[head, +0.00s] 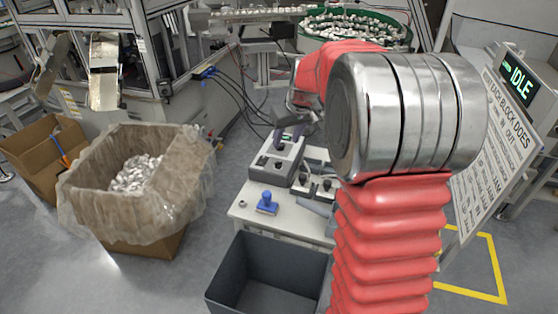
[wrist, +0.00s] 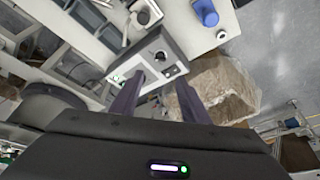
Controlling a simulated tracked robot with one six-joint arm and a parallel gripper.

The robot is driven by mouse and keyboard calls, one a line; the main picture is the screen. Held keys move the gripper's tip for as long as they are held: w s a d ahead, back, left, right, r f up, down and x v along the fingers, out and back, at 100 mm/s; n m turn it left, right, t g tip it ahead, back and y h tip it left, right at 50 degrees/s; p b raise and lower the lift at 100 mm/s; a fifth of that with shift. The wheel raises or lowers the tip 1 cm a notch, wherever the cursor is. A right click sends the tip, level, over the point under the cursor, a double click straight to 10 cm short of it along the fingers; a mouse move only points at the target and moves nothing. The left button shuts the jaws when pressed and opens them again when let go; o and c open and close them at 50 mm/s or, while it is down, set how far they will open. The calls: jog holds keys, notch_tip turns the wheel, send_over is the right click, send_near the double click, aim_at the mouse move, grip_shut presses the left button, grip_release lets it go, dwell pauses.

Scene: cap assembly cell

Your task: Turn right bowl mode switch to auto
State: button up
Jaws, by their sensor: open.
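Small control boxes stand on a white table (head: 247,211). The larger grey box (head: 275,163) carries a round dark knob, which shows in the wrist view as a switch knob (wrist: 160,56) on a panel. Labels are too small to read, so I cannot tell which knob is the right bowl mode switch. My gripper (head: 288,137) is over the larger box. In the wrist view its fingers (wrist: 160,82) are apart and empty, with the knob beyond the gap between them.
A blue-handled object (head: 267,204) sits near the table's front edge. A dark grey bin (head: 262,275) stands in front. A lined carton (head: 145,205) of metal parts is at left. A sign (head: 510,120) at right reads IDLE. A green-rimmed bowl (head: 385,22) is behind.

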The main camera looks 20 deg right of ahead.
aim_at(279, 162)
jog(key=shift+f, duration=0.1)
dwell(0.3)
jog(key=x, duration=1.3)
jog(key=shift+w+a+f, duration=0.1)
jog(key=shift+f, duration=0.25)
jog(key=shift+c, duration=0.2)
jog(key=c, duration=1)
